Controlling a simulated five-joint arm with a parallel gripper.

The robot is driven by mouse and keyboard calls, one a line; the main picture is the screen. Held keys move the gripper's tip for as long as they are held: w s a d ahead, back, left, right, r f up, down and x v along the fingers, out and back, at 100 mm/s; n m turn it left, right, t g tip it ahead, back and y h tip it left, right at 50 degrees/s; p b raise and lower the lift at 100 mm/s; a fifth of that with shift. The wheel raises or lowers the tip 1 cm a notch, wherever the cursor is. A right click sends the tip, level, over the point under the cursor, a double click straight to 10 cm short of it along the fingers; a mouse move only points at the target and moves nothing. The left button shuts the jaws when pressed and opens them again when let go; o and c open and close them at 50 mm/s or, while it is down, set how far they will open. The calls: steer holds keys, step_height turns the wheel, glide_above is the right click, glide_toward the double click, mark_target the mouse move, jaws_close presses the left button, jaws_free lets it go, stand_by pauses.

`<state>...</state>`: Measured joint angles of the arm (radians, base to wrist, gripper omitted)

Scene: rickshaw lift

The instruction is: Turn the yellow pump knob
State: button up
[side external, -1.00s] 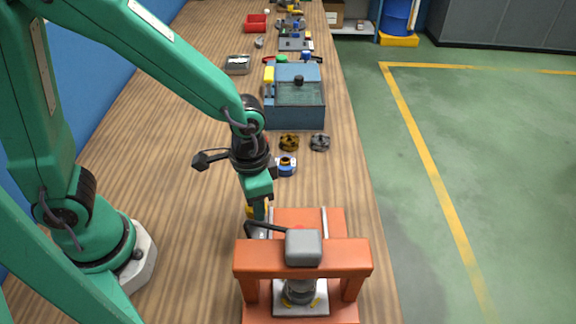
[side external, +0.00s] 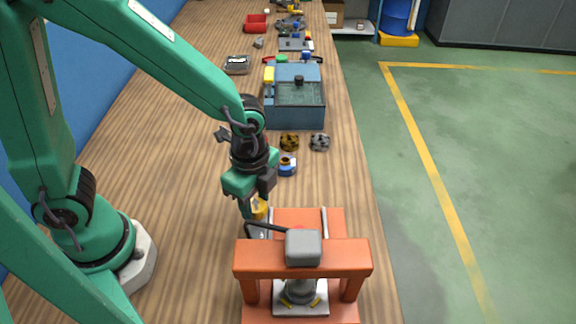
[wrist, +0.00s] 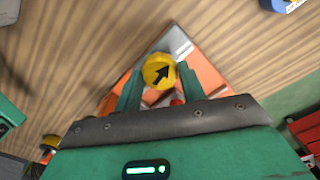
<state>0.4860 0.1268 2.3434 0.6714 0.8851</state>
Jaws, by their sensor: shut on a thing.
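The yellow pump knob (wrist: 160,71) is round, with a black arrow on its face pointing to the upper right in the wrist view. My gripper (wrist: 160,73) has one green finger on each side of the knob and is shut on it. The fingertips are partly hidden there.
The press has a grey block (side external: 304,247) on its crossbeam and a black lever or hose (side external: 266,228) close to my gripper. A small blue part (side external: 287,168) and two round parts lie behind. A blue machine (side external: 296,100) stands farther back.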

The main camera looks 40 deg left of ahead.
mark_target(255, 204)
steer(key=shift+r+m, duration=0.1)
steer(key=shift+m, duration=1)
steer(key=o, duration=1)
steer(key=shift+c, duration=0.2)
steer(key=shift+r, duration=0.1)
steer(key=shift+r, duration=3.75)
